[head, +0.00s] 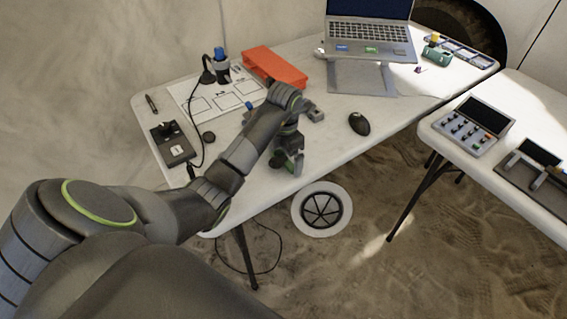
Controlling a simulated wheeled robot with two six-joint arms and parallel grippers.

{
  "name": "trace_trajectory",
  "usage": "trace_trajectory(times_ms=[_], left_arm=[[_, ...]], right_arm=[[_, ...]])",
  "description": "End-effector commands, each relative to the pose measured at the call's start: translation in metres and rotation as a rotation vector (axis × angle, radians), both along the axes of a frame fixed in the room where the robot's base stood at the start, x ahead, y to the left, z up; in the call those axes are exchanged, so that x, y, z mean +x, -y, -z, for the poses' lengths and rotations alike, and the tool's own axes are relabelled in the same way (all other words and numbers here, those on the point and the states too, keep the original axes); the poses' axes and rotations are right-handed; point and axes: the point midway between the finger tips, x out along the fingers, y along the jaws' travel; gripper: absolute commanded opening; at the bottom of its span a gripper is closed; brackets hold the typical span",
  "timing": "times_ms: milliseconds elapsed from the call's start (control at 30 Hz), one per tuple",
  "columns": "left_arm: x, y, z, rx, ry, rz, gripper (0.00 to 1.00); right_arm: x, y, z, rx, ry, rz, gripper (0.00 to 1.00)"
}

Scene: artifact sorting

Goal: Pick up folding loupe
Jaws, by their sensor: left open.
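My left gripper (290,165) hangs over the front part of the white table (335,146), pointing down, with its jaws open. I cannot make out the folding loupe for certain. The gripper and forearm hide part of the table surface, and what lies directly under the fingers cannot be seen. My right gripper is not in view.
An orange box (275,67) and a white sheet with outlined boxes (191,106) lie behind my arm. A black device (173,146) is at the left. A laptop (368,33) stands at the back, a black mouse (359,124) to the right. A second table (502,187) is at the right.

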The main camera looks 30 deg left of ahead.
Motion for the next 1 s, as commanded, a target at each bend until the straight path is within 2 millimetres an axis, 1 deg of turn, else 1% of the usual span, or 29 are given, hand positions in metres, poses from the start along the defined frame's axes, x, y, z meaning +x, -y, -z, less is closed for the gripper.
trace_trajectory(times_ms=[167, 433, 667, 767, 867, 1000], left_arm=[[0.0, 0.0, -0.001, 0.0, 0.0, 0.0, 1.0], [0.0, 0.0, -0.001, 0.0, 0.0, 0.0, 0.65], [0.0, 0.0, -0.001, 0.0, 0.001, 0.001, 0.64], [0.0, 0.0, -0.005, 0.001, 0.001, 0.001, 0.64], [0.001, 0.0, -0.014, 0.0, 0.002, 0.001, 0.64], [0.0, 0.0, -0.035, 0.0, 0.002, 0.002, 0.64]], right_arm=[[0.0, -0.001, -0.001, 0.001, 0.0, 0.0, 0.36], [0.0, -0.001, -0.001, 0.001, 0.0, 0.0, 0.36], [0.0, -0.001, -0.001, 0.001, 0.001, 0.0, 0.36], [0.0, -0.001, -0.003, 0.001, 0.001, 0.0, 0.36], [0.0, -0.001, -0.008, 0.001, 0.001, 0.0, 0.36], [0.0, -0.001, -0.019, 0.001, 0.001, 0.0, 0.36]])
